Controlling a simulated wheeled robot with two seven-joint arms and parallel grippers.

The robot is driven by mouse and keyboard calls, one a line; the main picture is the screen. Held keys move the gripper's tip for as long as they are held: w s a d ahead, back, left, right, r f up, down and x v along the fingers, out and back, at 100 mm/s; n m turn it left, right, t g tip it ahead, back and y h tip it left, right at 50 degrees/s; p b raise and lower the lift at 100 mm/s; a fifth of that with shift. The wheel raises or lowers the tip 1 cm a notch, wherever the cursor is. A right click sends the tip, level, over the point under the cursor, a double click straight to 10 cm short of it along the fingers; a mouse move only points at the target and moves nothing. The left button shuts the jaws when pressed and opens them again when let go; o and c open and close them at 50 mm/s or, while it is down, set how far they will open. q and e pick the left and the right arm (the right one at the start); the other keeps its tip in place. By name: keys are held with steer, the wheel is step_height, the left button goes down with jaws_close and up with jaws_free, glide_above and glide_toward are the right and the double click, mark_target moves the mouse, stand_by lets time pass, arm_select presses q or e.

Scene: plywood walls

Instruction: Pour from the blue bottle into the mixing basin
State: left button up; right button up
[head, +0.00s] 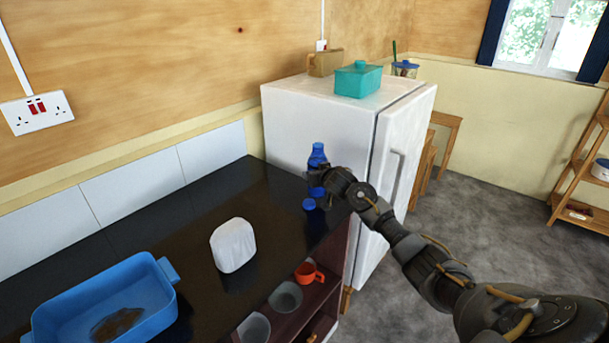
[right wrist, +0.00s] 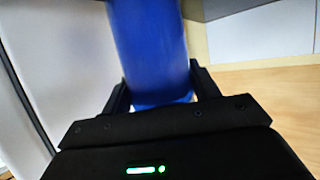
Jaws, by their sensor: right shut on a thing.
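The blue bottle (head: 317,156) is upright at the far right end of the black counter, close to the white fridge. My right gripper (head: 318,178) is shut on it. In the right wrist view the blue bottle (right wrist: 150,50) stands between the two fingers of my right gripper (right wrist: 160,92). I cannot tell whether its base touches the counter. The mixing basin (head: 108,300) is a blue rectangular tub at the near left of the counter, with some brown stuff on its floor. My left gripper is not in view.
A white rounded object (head: 233,245) stands on the counter between basin and bottle. The white fridge (head: 320,125) bounds the counter's far end. An orange mug (head: 308,272) sits on a shelf below.

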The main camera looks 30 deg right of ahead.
steer(key=s+d+m+h, duration=0.2)
steer(key=s+d+h, duration=0.1)
steer(key=s+d, duration=0.1)
steer(key=s+a+r+n+y, duration=0.1)
steer(key=s+a+r+y, duration=0.15)
steer(key=a, duration=0.75)
steer(key=s+a+r+n+y, duration=0.2)
steer(key=a+r, duration=0.2)
steer(key=a, duration=0.7)
steer(key=s+a+r+n+y, duration=0.1)
steer(key=s+a+r, duration=0.7)
steer(key=s+a, duration=0.2)
steer(key=shift+s+r+n+t+y, duration=0.2)
steer(key=shift+s+n+t+y, duration=0.1)
steer(key=shift+n+y, duration=0.1)
